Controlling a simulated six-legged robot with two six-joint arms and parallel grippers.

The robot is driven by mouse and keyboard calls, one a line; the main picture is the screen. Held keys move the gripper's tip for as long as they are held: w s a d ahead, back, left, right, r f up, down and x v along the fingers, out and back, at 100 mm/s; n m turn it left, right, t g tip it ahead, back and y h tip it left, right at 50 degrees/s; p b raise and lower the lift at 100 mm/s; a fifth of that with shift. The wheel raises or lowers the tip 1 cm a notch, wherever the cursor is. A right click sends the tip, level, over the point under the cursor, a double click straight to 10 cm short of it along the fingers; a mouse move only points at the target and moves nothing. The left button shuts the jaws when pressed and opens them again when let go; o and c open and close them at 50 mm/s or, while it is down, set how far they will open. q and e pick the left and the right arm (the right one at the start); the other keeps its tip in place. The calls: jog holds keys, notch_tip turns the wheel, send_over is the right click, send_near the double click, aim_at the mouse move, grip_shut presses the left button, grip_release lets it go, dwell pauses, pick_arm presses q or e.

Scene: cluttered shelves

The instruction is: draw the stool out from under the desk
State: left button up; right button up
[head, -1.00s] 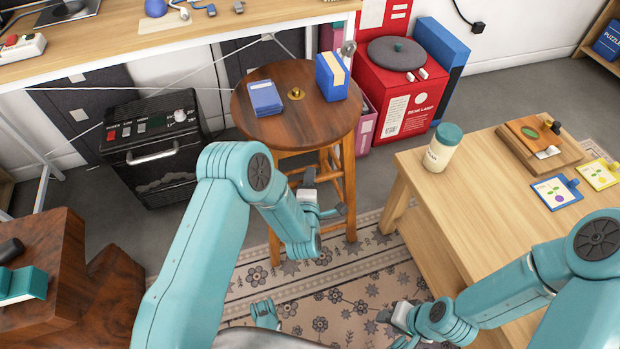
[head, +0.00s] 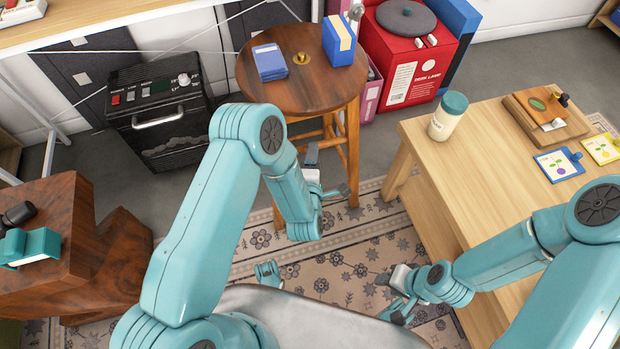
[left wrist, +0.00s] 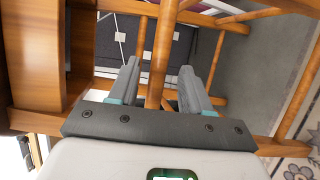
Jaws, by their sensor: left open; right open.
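The stool (head: 315,92) is wooden, with a round brown seat and lighter legs. It stands upright at the right end of the desk (head: 130,17), whose edge shows at the top left. My left gripper (head: 330,172) is open, low beside the stool's legs and below the seat. In the left wrist view its fingers (left wrist: 159,67) lie on either side of a wooden bar of the stool, with gaps showing; contact cannot be told. My right gripper (head: 397,292) is open and empty, low over the patterned rug, left of the light wooden table.
The light table (head: 450,160) bears a jar (head: 449,117). Rug (head: 350,260) in front is clear.

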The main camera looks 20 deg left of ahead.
pick_arm(q)
jog(key=b+v, duration=0.1)
jog(key=v, duration=1)
jog(key=shift+s+r, duration=0.2)
jog(key=shift+s, duration=0.05)
jog(key=shift+d, duration=0.1)
